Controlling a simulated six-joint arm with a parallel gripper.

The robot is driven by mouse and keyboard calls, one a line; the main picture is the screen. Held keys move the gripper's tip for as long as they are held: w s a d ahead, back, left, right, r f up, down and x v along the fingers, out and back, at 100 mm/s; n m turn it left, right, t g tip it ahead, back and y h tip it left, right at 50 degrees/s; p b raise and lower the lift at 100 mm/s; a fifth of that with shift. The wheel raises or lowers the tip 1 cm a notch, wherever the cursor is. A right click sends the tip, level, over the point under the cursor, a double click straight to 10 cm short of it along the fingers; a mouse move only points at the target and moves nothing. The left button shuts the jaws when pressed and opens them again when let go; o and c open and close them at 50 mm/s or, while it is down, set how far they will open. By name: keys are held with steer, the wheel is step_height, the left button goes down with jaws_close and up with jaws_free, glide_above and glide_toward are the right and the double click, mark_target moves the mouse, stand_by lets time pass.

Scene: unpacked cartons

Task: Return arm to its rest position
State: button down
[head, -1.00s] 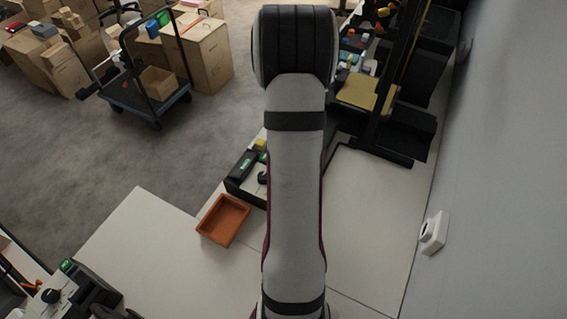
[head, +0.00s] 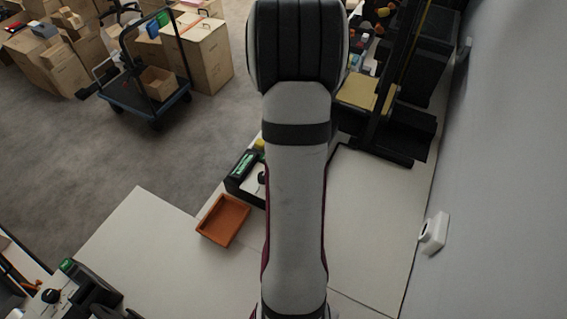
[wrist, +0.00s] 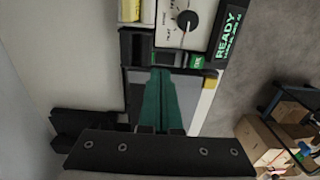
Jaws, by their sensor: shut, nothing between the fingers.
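My gripper (wrist: 160,72) shows in the wrist view as two dark green fingers lying together, shut with nothing between them. Beyond the fingertips is a device with a black dial (wrist: 187,21) and a black panel (wrist: 232,30) reading READY in green. I cannot tell whether the fingers touch anything. In the head view my arm stands upright across the middle, and my gripper is hidden.
An orange tray (head: 222,220) sits on the white table (head: 140,240) left of my arm. A black-framed stand (head: 400,135) is at the right near the wall. A blue cart (head: 145,97) and cartons (head: 205,55) stand on the floor.

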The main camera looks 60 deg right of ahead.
steer(key=shift+r, duration=0.55)
steer(key=w+a+r+n, duration=0.3)
steer(key=a, duration=0.6)
steer(key=w+a+r+n, duration=0.2)
steer(key=w+a+r, duration=0.15)
steer(key=a, duration=0.65)
steer(key=s+a+n+y, duration=0.1)
steer(key=s+a+n, duration=0.2)
steer(key=a, duration=0.6)
steer(key=s+a+r+n, duration=0.1)
steer(key=s+a+n, duration=0.3)
steer(key=s+a, duration=0.4)
steer(key=shift+s+a+r+y, duration=0.15)
steer(key=shift+s+a+y, duration=0.2)
steer(key=shift+a, duration=0.35)
